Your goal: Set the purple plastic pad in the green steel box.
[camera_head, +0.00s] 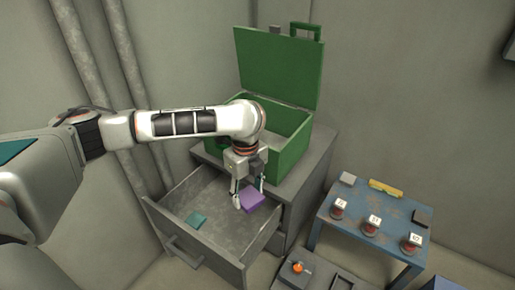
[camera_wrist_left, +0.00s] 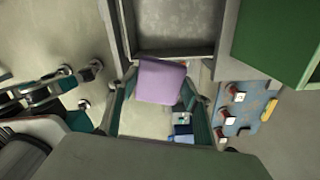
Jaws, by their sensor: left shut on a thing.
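My left gripper (camera_head: 249,192) points down, shut on the purple plastic pad (camera_head: 253,202). The pad also shows between the fingers in the left wrist view (camera_wrist_left: 161,82). In the head view the pad overlaps the right side of the open drawer; its exact height is unclear. The green steel box (camera_head: 294,160) stands on top of the grey cabinet, behind the gripper. Its lid (camera_head: 275,65) is raised, and my left arm hides part of its front and opening.
The grey drawer (camera_head: 171,213) is pulled out with a teal pad (camera_head: 196,219) inside. A low grey unit with an orange knob (camera_head: 297,267) stands in front.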

